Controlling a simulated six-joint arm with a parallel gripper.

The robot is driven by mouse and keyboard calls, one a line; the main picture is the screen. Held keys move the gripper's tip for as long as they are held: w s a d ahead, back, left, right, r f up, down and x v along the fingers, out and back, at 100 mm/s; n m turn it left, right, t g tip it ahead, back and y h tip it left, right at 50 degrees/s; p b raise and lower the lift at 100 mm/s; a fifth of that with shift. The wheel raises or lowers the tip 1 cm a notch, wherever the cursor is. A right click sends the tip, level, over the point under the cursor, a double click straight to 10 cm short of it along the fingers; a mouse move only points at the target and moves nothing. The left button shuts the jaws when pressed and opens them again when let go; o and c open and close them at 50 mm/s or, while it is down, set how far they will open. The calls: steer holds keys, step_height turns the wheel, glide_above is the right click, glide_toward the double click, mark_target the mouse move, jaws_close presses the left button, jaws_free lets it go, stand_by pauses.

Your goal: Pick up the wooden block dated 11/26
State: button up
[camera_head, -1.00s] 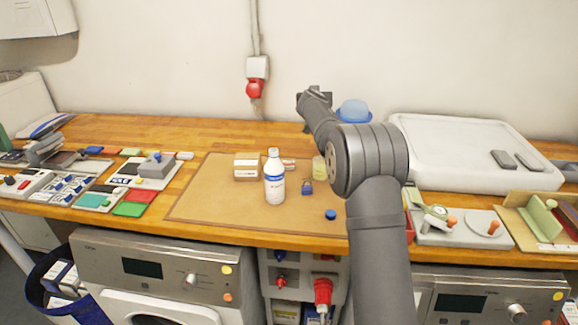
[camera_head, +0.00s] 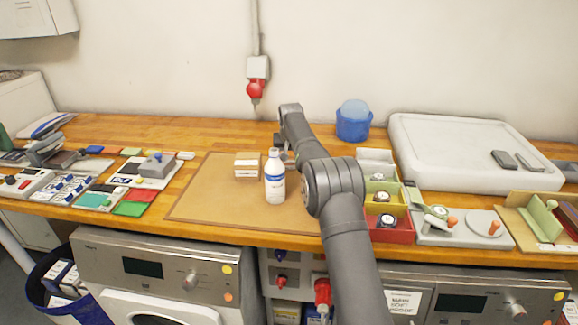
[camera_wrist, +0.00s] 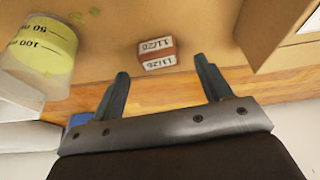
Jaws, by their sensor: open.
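In the wrist view, two small reddish-brown wooden blocks with white labels lie side by side on the board. The nearer block (camera_wrist: 159,63) appears to read 11/26. The farther block (camera_wrist: 155,45) appears to read 11/20, though its last digit is blurred. My gripper (camera_wrist: 161,68) is open and empty, its two dark fingers spread on either side of the line to the blocks. The blocks appear just beyond the fingertips. In the head view, my arm hides the blocks, and only part of my gripper (camera_head: 281,152) shows behind the white bottle.
A beaker with yellow-green liquid (camera_wrist: 38,50) stands left of the blocks in the wrist view. The white bottle (camera_head: 275,178) and a labelled box (camera_head: 247,167) stand on the brown board (camera_head: 215,203). Colored bins with watches (camera_head: 391,236) lie right of my arm.

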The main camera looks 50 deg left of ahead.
mark_target(289, 162)
steer(key=shift+x, duration=1.55)
steer(key=c, duration=1.1)
steer(key=shift+o, duration=0.2)
steer(key=shift+r, duration=0.1)
